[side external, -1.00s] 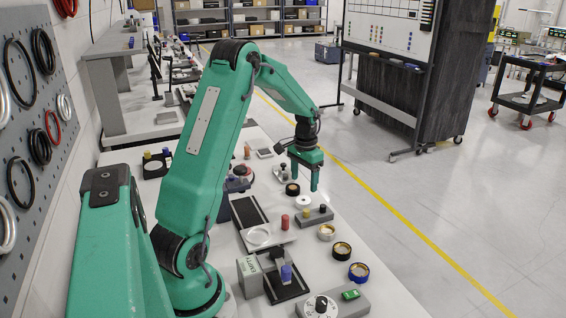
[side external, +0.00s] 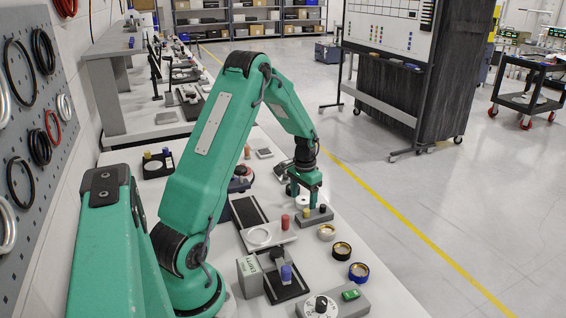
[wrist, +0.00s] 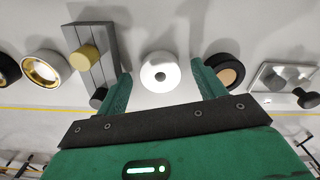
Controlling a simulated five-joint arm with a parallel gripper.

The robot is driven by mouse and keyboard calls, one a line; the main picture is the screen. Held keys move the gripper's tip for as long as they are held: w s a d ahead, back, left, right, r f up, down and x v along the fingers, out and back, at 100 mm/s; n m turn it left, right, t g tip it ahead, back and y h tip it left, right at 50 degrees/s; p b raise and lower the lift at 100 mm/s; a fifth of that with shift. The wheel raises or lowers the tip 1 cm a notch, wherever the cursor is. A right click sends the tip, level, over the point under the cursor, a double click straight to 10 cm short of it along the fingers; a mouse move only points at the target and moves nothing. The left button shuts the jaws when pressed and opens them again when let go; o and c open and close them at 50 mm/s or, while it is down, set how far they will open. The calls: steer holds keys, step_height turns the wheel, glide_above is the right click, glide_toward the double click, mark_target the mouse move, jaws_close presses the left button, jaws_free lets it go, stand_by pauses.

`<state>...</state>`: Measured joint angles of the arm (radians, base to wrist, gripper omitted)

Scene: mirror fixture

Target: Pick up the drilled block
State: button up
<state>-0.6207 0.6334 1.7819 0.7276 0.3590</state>
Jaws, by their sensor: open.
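A white round piece (wrist: 160,74) with a small central hole lies on the bench. It is the only piece I see with a plain hole, but I cannot tell surely that it is the drilled block. My gripper (wrist: 161,84) is open and empty, its two green fingers on either side of this piece in the wrist view. In the side view my gripper (side external: 304,197) is low over the bench and partly hides the white piece. A grey block (wrist: 101,38) with a yellow peg and a dark knob stands close to the left finger.
A black ring with a tan centre (wrist: 230,72) is close by the right finger. A gold-lined white ring (wrist: 45,70) lies further left. A red cylinder (side external: 285,222), a black ring (side external: 342,251) and a blue ring (side external: 359,271) stand nearby. The bench edge is close on the right.

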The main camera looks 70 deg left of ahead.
mark_target(305, 202)
steer(key=shift+f, duration=0.1)
stand_by(0.4)
steer(key=c, duration=1.1)
steer(key=shift+r, duration=0.2)
steer(key=shift+r, duration=0.6)
steer(key=r, duration=0.1)
steer(key=d+r, duration=0.1)
steer(key=r, duration=0.1)
steer(key=shift+w+r, duration=0.1)
steer(key=d+r, duration=0.6)
steer(key=d, duration=0.4)
steer(key=shift+w+d+r, duration=0.15)
steer(key=shift+w+d, duration=0.15)
steer(key=shift+w, duration=0.1)
steer(key=shift+s, duration=0.1)
